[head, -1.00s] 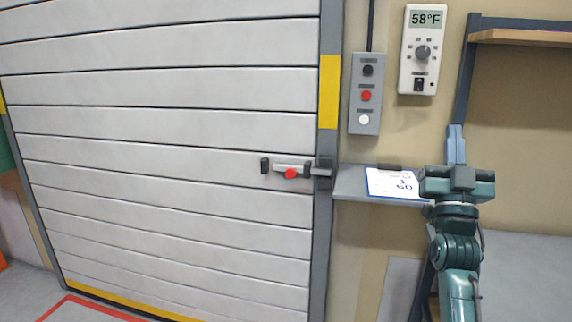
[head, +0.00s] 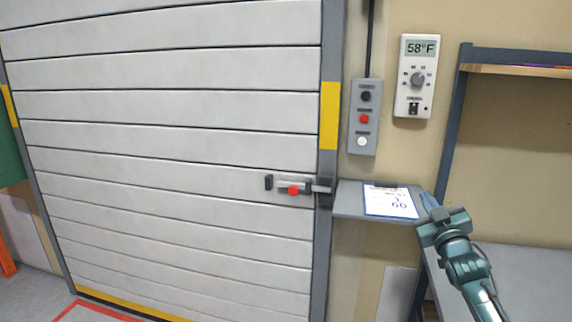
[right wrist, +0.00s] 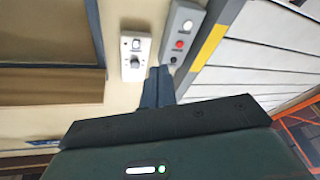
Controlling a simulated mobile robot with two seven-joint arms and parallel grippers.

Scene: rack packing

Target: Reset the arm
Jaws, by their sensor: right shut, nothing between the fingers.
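My right gripper (head: 430,203) is at the lower right of the head view, its arm coming up from the bottom edge. Its fingers are together and empty, pointing up and left beside the small wall shelf. In the right wrist view the shut fingers (right wrist: 158,87) point toward the wall with the thermostat and the button box. The gripper touches nothing that I can make out. My left gripper is not in view.
A white roller door (head: 170,150) with a red-knobbed latch (head: 292,188) fills the left. A button box (head: 364,117) and a thermostat (head: 416,76) reading 58°F hang on the wall. A clipboard (head: 390,201) lies on the small shelf (head: 348,200). A rack (head: 455,120) stands at right.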

